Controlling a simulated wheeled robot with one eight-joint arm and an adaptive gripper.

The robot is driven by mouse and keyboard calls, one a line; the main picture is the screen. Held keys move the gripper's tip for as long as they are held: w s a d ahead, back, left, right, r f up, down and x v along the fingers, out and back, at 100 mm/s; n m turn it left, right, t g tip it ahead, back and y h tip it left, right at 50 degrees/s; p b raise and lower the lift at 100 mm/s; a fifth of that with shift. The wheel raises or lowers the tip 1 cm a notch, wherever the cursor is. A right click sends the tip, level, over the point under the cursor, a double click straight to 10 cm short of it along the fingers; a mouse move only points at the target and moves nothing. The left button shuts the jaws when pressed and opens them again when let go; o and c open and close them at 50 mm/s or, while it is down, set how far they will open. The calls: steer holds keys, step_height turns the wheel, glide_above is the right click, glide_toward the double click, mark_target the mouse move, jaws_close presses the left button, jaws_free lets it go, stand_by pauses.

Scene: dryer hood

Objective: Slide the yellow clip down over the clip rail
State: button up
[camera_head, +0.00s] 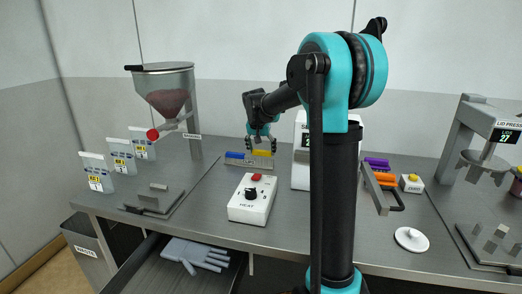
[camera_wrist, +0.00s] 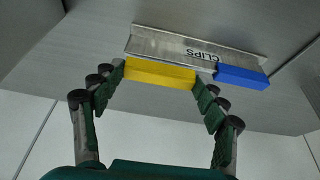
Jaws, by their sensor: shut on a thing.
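The yellow clip (camera_head: 262,153) is a small bar held between the fingers of my gripper (camera_head: 261,146), which is shut on it. In the wrist view, my gripper (camera_wrist: 160,88) has a green finger at each end of the yellow clip (camera_wrist: 160,74). The metal clip rail (camera_head: 262,164) stands on the bench, and its "CLIPS" label shows in the wrist view (camera_wrist: 205,55). The yellow clip lies along the rail's edge in the wrist view; I cannot tell whether it touches the rail. A blue clip (camera_wrist: 241,76) sits on the rail beside it, also seen in the head view (camera_head: 235,155).
A white heat box (camera_head: 252,205) with a red button stands in front of the rail. A white display unit (camera_head: 301,170) is to the right, partly behind my arm. A hopper (camera_head: 165,85) stands at left. An open drawer (camera_head: 175,270) holds a glove.

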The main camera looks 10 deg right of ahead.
steer(key=shift+f, duration=1.05)
steer(key=o, duration=0.9)
